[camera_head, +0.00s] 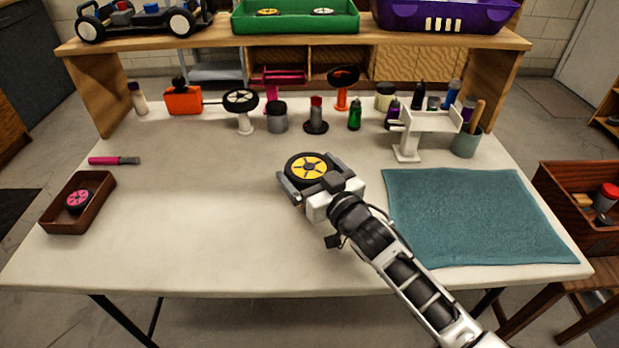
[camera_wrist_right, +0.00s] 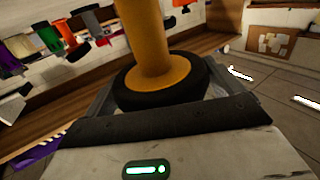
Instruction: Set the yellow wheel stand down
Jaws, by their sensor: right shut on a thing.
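The yellow wheel stand shows in the head view as a black tyre with a yellow spoked hub (camera_head: 308,167), over the middle of the table. My right gripper (camera_head: 309,176) is shut on it, with its fingers on either side of the tyre. In the right wrist view the stand's thick yellow post (camera_wrist_right: 146,40) runs out from the black tyre (camera_wrist_right: 162,86). In the head view the post and foot are hidden below the wheel and gripper, so I cannot tell whether the foot touches the table. My left gripper is not in view.
A teal mat (camera_head: 475,215) lies right. A white stand (camera_head: 407,140), a black wheel stand (camera_head: 241,108) and several bottles line the back. A brown tray (camera_head: 103,205) holds a pink wheel (camera_head: 78,201).

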